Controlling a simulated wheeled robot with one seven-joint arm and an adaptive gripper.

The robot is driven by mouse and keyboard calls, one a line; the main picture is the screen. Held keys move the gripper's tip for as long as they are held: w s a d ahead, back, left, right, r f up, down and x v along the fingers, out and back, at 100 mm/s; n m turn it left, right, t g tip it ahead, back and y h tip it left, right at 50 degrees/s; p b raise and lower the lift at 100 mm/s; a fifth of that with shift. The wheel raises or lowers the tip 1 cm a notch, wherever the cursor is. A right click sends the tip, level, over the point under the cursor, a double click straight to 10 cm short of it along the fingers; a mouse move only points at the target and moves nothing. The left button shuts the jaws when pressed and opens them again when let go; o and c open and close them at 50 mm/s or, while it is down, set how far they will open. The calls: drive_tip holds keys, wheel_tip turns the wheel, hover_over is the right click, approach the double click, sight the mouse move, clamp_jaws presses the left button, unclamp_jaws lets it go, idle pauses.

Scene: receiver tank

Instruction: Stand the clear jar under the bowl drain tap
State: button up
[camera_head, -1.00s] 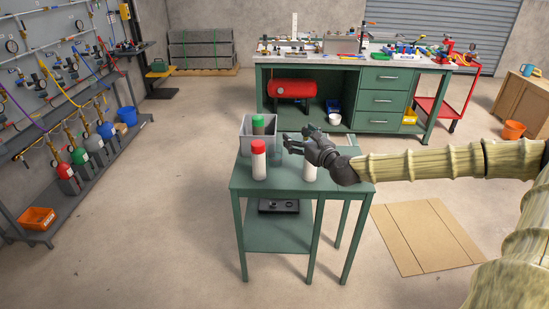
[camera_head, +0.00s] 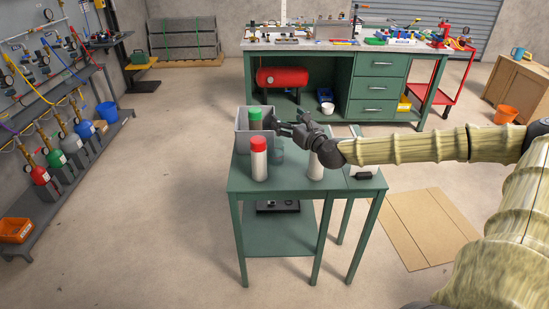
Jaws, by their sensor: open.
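A see-through greyish shape, probably the clear jar (camera_head: 278,151), stands on the small green table (camera_head: 240,185), just right of the red-capped white bottle (camera_head: 259,165). My gripper (camera_head: 277,123) is open, points left and is above and behind that shape, beside the grey bin (camera_head: 241,141). I see nothing between its fingers; contact with the bin or jar cannot be told. The red tank (camera_head: 281,77) lies under the far workbench. The bowl drain tap cannot be made out.
A green-capped bottle (camera_head: 255,116) stands in the grey bin. Another white bottle (camera_head: 315,168) is partly hidden by my wrist. A small black item (camera_head: 366,173) lies at the table's right. A cardboard sheet (camera_head: 415,228) lies on the floor. Floor before the far workbench (camera_head: 395,48) is clear.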

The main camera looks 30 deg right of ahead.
drive_tip(key=b, duration=1.7)
approach(281, 151)
drive_tip(key=w, duration=0.5)
drive_tip(key=shift+w+f, duration=0.2)
drive_tip(key=shift+f, duration=0.15)
drive_tip(key=shift+w, duration=1.15)
drive_tip(key=shift+w+a+r, duration=0.1)
drive_tip(key=shift+w+r, duration=0.05)
drive_tip(key=shift+w, duration=0.65)
drive_tip(key=shift+w+r, duration=0.15)
drive_tip(key=shift+w, duration=1.65)
drive_tip(key=shift+c, duration=0.2)
drive_tip(key=c, duration=1.2)
drive_tip(key=shift+r, duration=0.1)
